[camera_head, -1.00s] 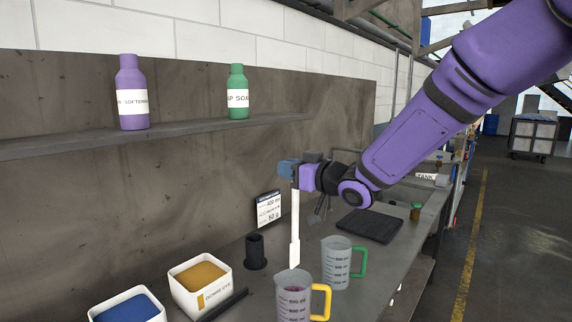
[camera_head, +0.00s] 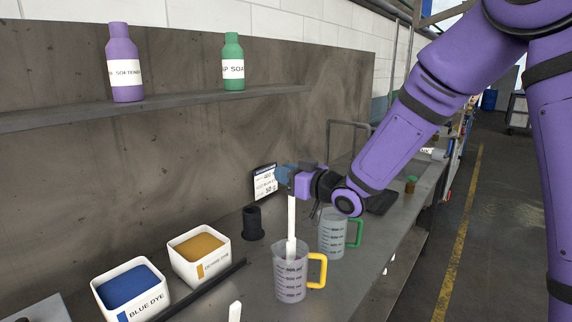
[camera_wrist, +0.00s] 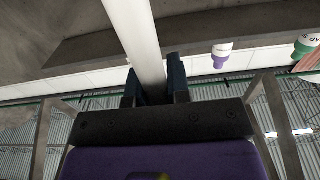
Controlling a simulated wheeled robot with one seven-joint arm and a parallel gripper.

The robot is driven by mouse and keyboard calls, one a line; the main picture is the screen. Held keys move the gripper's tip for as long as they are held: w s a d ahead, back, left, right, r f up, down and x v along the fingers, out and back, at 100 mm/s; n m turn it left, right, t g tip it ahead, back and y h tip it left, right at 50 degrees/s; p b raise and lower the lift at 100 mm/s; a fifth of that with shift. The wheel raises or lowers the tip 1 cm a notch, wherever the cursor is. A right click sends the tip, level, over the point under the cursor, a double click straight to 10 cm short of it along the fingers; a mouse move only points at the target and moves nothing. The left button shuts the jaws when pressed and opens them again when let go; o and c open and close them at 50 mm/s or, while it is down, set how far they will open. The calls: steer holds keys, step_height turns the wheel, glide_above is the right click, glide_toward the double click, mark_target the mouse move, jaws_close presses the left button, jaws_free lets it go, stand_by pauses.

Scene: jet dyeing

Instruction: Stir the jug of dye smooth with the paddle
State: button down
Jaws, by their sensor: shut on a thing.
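My gripper (camera_head: 289,178) is shut on the upper end of the white paddle (camera_head: 291,217). The paddle hangs upright, and its lower end is inside the clear measuring jug with the yellow handle (camera_head: 290,278). The jug stands on the bench, and its contents are hard to make out in this view. In the wrist view the pale paddle shaft (camera_wrist: 136,35) runs between the two dark fingers (camera_wrist: 156,85).
A clear jug with a green handle (camera_head: 333,236) stands just behind. A black cup-like holder (camera_head: 253,222) is to the left. Tubs of orange dye (camera_head: 199,254) and blue dye (camera_head: 130,290) stand at the front left. Softener (camera_head: 124,66) and soap (camera_head: 233,65) bottles are on the shelf.

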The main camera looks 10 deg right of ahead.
mark_target(294, 212)
steer(key=shift+f, duration=4.9)
